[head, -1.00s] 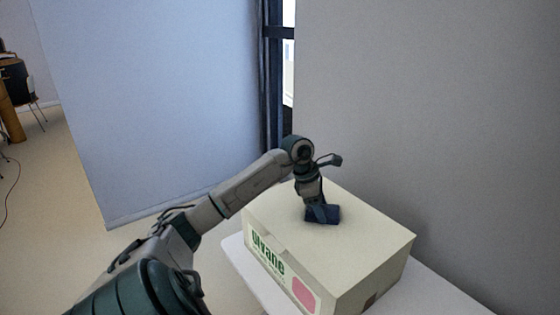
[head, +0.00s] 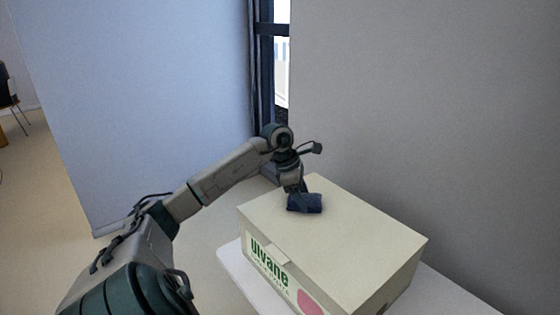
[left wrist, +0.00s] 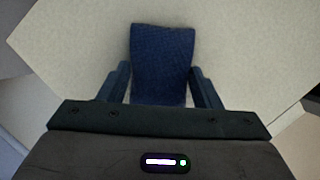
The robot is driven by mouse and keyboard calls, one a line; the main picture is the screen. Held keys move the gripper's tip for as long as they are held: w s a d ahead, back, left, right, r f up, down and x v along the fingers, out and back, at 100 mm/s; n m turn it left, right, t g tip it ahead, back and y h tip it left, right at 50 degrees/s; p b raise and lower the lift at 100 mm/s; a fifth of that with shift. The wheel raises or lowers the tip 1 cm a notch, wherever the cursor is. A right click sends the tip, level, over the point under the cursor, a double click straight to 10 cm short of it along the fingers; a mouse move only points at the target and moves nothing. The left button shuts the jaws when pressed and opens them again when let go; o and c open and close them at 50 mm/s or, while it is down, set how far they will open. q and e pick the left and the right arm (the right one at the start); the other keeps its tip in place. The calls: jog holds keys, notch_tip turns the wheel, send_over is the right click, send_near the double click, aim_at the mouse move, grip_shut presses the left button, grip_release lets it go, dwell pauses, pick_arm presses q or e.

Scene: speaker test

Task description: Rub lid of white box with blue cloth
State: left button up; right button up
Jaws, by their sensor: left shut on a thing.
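The white box (head: 345,237) stands closed on a white table, its lid flat and facing up. Green lettering and a pink patch mark its front side. The blue cloth (head: 305,203) is on the far left part of the lid and appears to touch it. My left gripper (head: 302,190) points down above the lid and is shut on the cloth. In the left wrist view the cloth (left wrist: 162,60) sits between the two fingers and sticks out past them over the pale lid. My right gripper is not in view.
The white table (head: 236,270) shows only as a narrow strip around the box. A grey wall (head: 430,110) rises close behind and to the right. A bluish panel (head: 140,100) stands at the left. Open floor lies between panel and table.

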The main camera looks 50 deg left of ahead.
pick_arm(q)
jog(key=shift+a+r+p, duration=0.2)
jog(key=shift+a+r, duration=0.1)
jog(key=shift+r, duration=0.2)
jog(key=shift+a+r+p, duration=0.2)
jog(key=shift+a+r, duration=0.05)
jog(key=shift+r, duration=0.25)
jog(key=shift+d+r+p, duration=0.2)
jog(key=shift+d+r, duration=0.05)
jog(key=shift+r, duration=0.4)
jog(key=shift+d+r+p, duration=0.2)
jog(key=shift+r, duration=0.4)
jog(key=shift+a+r+p, duration=0.15)
jog(key=shift+r+p, duration=0.15)
jog(key=shift+r, duration=0.7)
jog(key=shift+a+r, duration=0.1)
jog(key=shift+r, duration=0.3)
jog(key=shift+d+r+p, duration=0.2)
jog(key=shift+r+p, duration=0.15)
jog(key=shift+r, duration=0.05)
jog(key=shift+a+f, duration=0.1)
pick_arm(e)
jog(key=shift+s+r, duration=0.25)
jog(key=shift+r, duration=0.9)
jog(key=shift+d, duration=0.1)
